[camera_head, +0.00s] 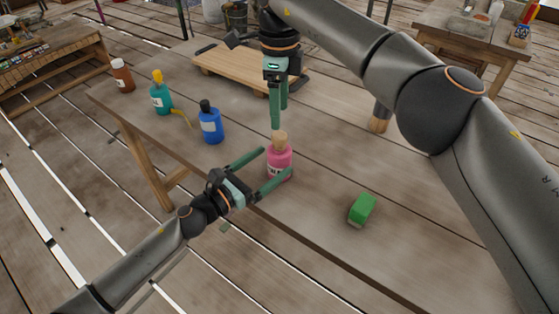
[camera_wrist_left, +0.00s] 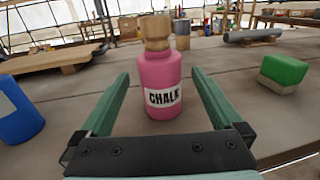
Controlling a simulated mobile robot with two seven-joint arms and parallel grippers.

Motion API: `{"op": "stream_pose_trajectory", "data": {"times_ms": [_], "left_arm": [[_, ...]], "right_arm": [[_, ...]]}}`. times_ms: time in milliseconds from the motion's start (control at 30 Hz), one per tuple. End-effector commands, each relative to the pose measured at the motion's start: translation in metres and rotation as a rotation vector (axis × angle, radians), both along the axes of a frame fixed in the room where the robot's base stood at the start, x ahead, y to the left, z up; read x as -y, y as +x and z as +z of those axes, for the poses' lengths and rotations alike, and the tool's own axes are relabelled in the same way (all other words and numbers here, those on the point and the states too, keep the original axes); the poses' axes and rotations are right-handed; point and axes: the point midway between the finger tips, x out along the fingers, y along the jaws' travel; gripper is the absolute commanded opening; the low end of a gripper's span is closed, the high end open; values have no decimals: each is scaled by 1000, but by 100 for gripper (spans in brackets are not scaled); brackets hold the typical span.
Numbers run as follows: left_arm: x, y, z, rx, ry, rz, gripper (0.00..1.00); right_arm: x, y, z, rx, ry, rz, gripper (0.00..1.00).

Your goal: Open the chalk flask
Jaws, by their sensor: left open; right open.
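The chalk flask (camera_head: 279,160) is a pink bottle standing upright on the table, with a light wooden stopper (camera_head: 280,139) in its neck. The left wrist view shows it too (camera_wrist_left: 158,75), with a white label reading CHALK and the stopper (camera_wrist_left: 155,32) on top. My left gripper (camera_head: 277,168) is open, its green fingers on either side of the flask body, with gaps visible in the left wrist view (camera_wrist_left: 160,80). My right gripper (camera_head: 276,124) points down just above the stopper; its fingers overlap in the head view, so the gap between them is hidden.
A blue bottle (camera_head: 211,125), a teal bottle (camera_head: 160,98) and a brown bottle (camera_head: 122,76) stand left of the flask. A green-topped block (camera_head: 362,209) lies to the right. A wooden board (camera_head: 232,70) is behind. The table (camera_head: 330,170) around the flask is clear.

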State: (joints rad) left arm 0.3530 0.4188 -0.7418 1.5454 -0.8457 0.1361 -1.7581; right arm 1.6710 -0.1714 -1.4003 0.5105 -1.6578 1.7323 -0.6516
Motion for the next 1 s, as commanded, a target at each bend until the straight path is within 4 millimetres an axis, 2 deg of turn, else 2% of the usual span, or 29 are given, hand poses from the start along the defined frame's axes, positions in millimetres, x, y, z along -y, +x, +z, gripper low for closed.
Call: {"op": "stream_pose_trajectory", "data": {"times_ms": [100,267,667,1000], "left_arm": [[14,14,1,0,-1,0,100],[25,25,0,-2,-2,0,100],[29,28,0,-1,-1,0,100],[28,28,0,-1,-1,0,62]], "right_arm": [[0,0,0,-1,1,0,68],[0,0,0,-1,1,0,68],[0,0,0,-1,1,0,68],[0,0,0,-1,1,0,68]]}}
